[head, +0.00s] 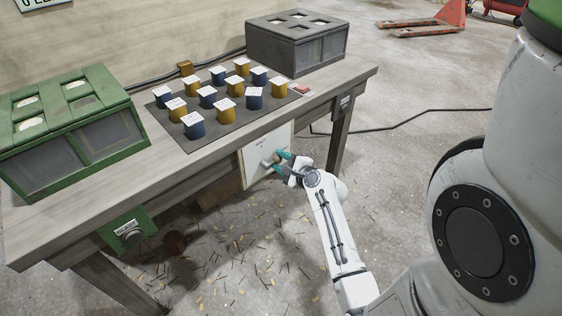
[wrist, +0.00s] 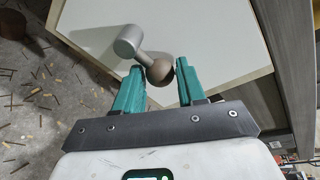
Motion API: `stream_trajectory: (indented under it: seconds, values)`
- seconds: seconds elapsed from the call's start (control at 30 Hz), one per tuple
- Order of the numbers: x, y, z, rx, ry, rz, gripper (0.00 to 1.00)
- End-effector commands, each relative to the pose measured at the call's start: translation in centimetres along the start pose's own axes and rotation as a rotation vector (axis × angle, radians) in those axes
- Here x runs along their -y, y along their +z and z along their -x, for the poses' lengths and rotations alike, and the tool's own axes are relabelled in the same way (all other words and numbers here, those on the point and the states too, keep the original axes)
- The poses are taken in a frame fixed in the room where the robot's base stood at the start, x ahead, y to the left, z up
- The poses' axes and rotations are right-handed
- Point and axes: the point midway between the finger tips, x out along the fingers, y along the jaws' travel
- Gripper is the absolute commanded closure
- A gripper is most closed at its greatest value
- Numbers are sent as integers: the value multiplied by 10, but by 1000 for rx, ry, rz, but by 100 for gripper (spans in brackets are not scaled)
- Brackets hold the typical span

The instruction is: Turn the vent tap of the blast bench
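The vent tap (wrist: 128,42) is a grey lever with a round brown knob (wrist: 160,72) on a white panel (wrist: 215,45). In the head view the tap (head: 267,162) is on the white panel (head: 256,168) under the bench's front edge (head: 205,152). My gripper (wrist: 161,68) has its two teal fingers on either side of the knob, with the tips about level with it. In the head view my gripper (head: 279,161) reaches the panel from the right.
On the bench stand a green box (head: 75,125), a dark grey box (head: 297,45) and a dark mat (head: 185,140) with several blue and yellow blocks. A green bracket (head: 127,230) hangs at the front left. A bench leg (head: 338,145) stands right of the panel. Debris litters the floor.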

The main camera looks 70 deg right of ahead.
Motion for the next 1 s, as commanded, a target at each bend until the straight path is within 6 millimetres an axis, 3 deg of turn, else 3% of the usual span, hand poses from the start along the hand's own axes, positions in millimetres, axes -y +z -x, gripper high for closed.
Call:
stream_trajectory:
  seconds: [0.37, 0.67, 1.0]
  values:
    - [0, 0, 0, 0, 0, 0, 97]
    - [1, 2, 1, -6, -4, 38, 97]
    - [8, 10, 2, -40, -35, 258, 97]
